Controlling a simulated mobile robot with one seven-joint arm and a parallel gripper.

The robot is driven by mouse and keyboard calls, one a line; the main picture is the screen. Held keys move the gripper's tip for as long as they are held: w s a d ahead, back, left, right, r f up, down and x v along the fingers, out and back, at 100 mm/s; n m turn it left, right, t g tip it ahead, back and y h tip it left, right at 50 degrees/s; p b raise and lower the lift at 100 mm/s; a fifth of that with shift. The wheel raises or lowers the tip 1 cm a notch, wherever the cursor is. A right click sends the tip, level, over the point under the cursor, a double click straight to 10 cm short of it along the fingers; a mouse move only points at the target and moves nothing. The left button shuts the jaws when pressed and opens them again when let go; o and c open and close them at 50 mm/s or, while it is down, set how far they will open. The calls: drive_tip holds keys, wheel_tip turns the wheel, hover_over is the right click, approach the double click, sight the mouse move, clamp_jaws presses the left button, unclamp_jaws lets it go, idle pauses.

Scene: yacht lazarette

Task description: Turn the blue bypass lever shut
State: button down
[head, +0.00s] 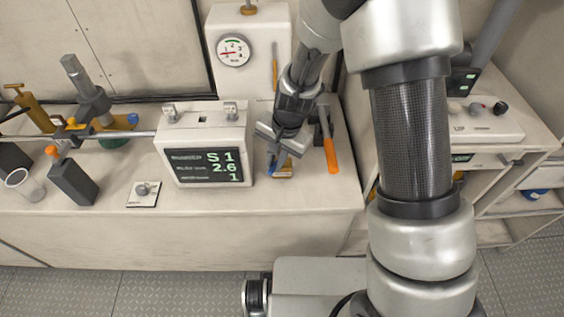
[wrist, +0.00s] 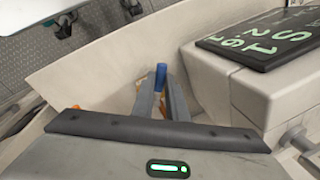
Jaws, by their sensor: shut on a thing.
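The blue bypass lever (head: 271,168) is a small blue handle at the counter, just right of the display box and partly hidden by my gripper. A small brass-orange fitting (head: 284,172) shows beside it. My gripper (head: 274,155) points down there, its fingers closed around the lever. In the wrist view the lever's blue tip (wrist: 161,74) stands up between the two grey fingers (wrist: 162,98). The rest of the lever is hidden by the fingers, and its exact angle is hard to tell.
The white display box (head: 243,135) stands close on the left. An orange-handled tool (head: 331,152) is close on the right. A gauge panel (head: 262,70) rises behind. A small knob plate (head: 143,194) and a dark block (head: 74,184) lie further left. The counter's front strip is clear.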

drive_tip(key=m+p, duration=0.1)
drive_tip(key=a+m, duration=0.1)
drive_tip(key=shift+w+a+r+m+p, duration=0.1)
drive_tip(key=shift+w+r+m+p, duration=0.1)
drive_tip(key=shift+m+p, duration=0.2)
drive_tip(key=shift+w+a+f+m+t+h+p, duration=0.1)
drive_tip(key=shift+w+a+m+t+h+p, duration=0.3)
drive_tip(key=shift+m+p, duration=1.05)
drive_tip(key=shift+w+a+r+m+h+p, duration=0.1)
drive_tip(key=shift+w+a+m+h+p, duration=0.15)
drive_tip(key=shift+w+m+p, duration=0.85)
drive_tip(key=shift+w+a+f+m+t+h+p, duration=0.1)
drive_tip(key=shift+a+m+t+h+p, duration=0.15)
drive_tip(key=shift+m+p, duration=1.6)
drive_tip(key=c, duration=1.7)
unclamp_jaws()
drive_tip(key=shift+c, duration=0.2)
